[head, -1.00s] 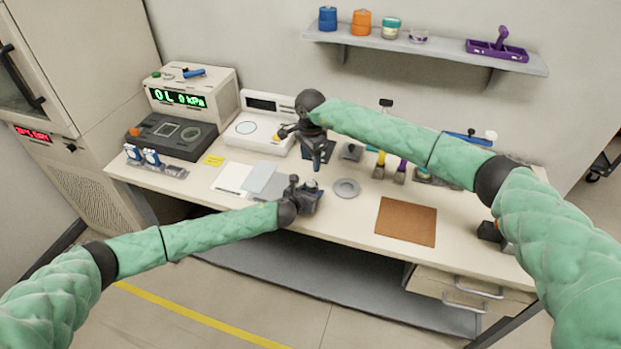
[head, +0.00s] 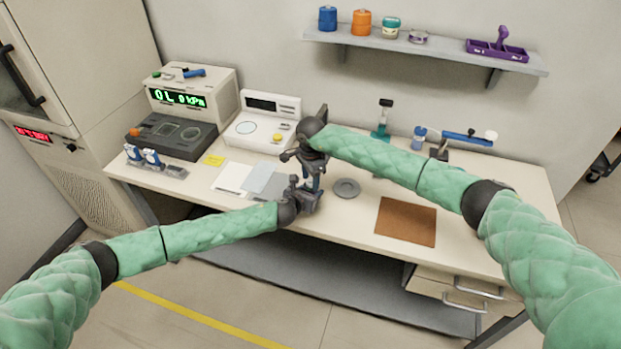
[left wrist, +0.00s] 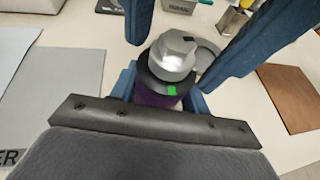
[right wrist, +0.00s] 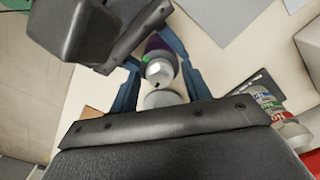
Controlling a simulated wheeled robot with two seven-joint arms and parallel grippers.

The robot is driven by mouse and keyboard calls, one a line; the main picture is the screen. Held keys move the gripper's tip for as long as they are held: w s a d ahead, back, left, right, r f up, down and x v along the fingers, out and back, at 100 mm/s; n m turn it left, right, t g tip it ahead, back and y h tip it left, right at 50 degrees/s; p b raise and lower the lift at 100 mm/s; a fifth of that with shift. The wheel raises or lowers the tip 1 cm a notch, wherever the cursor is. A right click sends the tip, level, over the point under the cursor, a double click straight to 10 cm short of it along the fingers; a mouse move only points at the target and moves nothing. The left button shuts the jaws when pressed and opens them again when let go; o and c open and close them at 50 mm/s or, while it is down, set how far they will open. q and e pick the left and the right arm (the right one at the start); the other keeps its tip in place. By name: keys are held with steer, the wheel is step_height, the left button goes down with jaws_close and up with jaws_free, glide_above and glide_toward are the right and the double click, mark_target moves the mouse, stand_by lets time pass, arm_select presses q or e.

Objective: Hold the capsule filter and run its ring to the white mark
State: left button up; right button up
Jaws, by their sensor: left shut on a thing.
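The capsule filter has a purple body (left wrist: 158,97), a black ring with a green mark (left wrist: 170,89), and a grey faceted metal cap (left wrist: 173,53). My left gripper (head: 309,200) is shut on its body, holding it above the bench. In the right wrist view the filter (right wrist: 158,65) shows between the fingers of my right gripper (right wrist: 158,85). The right gripper comes down from above; its blue fingers stand apart on either side of the cap in the left wrist view, with visible gaps. I cannot make out a white mark.
A grey round disc (head: 347,188) lies on the bench right of the grippers, and a brown mat (head: 406,221) lies further right. Pale sheets (head: 232,176) lie to the left. A scale (head: 262,122) and a pressure unit (head: 192,95) stand behind.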

mark_target(310, 179)
steer(key=c, duration=0.8)
steer(key=shift+m, duration=1.3)
steer(key=o, duration=1)
steer(key=shift+r, duration=0.1)
step_height(310, 179, up, 12)
steer(key=shift+f, duration=0.1)
arm_select(q)
steer(key=o, duration=1.6)
steer(key=shift+c, duration=0.2)
